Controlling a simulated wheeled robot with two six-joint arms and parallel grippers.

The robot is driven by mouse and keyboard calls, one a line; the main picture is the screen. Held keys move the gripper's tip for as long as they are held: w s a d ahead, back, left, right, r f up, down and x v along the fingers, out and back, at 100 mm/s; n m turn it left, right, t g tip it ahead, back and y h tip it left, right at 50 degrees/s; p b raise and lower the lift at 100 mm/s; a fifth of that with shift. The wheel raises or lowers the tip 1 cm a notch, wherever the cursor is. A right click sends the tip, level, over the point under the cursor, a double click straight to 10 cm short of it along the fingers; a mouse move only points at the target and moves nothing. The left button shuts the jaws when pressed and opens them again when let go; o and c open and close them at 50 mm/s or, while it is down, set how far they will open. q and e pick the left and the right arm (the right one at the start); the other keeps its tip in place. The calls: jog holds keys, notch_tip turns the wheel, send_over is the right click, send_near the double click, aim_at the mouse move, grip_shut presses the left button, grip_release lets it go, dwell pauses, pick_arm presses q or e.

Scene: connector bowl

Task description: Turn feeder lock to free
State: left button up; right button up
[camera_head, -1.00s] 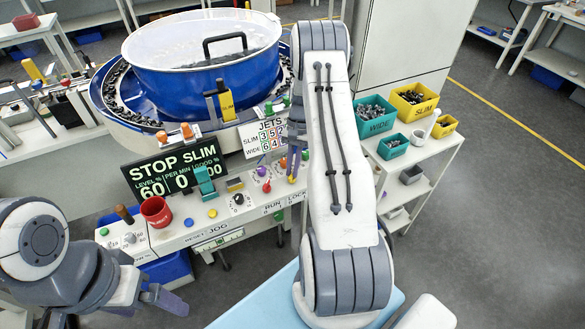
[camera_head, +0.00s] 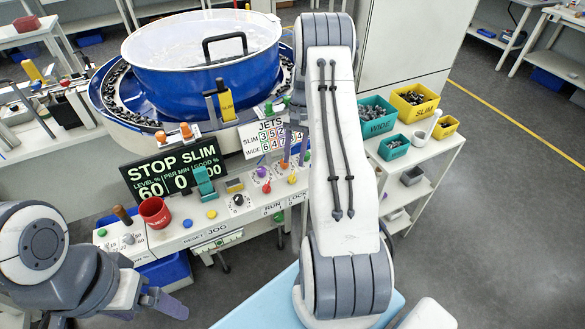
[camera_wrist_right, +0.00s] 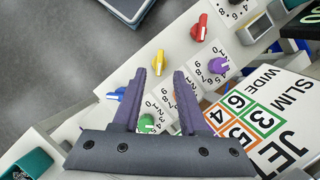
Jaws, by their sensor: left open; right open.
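The feeder's control panel (camera_head: 225,205) fills the middle of the head view, with RUN and LOCK lettering on its front edge partly covered by my right arm. I cannot make out the feeder lock itself. In the right wrist view, my right gripper (camera_wrist_right: 160,73) is open and empty above the panel. A yellow knob (camera_wrist_right: 158,62) shows between its fingertips, with a red knob (camera_wrist_right: 199,29), a purple knob (camera_wrist_right: 218,66), a blue knob (camera_wrist_right: 117,94) and a green knob (camera_wrist_right: 147,123) around it. My left gripper (camera_head: 160,303) is open and empty, low at the left, apart from the panel.
A blue bowl (camera_head: 200,85) with a clear lid stands behind the panel. A red cup (camera_head: 155,212), a STOP SLIM display (camera_head: 165,172) and a JETS card (camera_wrist_right: 275,115) crowd the panel. Bins (camera_head: 414,100) sit on a shelf at the right.

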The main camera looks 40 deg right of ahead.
jog(key=v, duration=0.6)
jog(key=shift+r+b, duration=0.2)
jog(key=shift+b, duration=0.25)
jog(key=s+a+r+n+h, duration=0.1)
jog(key=a+r+n, duration=0.3)
jog(key=a, duration=0.9)
jog(key=s+a+r+n+h, duration=0.1)
jog(key=a+r+n, duration=0.4)
jog(key=a, duration=0.8)
jog(key=s+a+n+t, duration=0.1)
jog(key=s+a+n, duration=0.4)
jog(key=s, duration=0.6)
jog(key=s+a+n+t, duration=0.1)
jog(key=s+a+n, duration=0.4)
jog(key=s, duration=0.6)
jog(key=shift+a+h, duration=0.4)
jog(key=shift+a, duration=0.8)
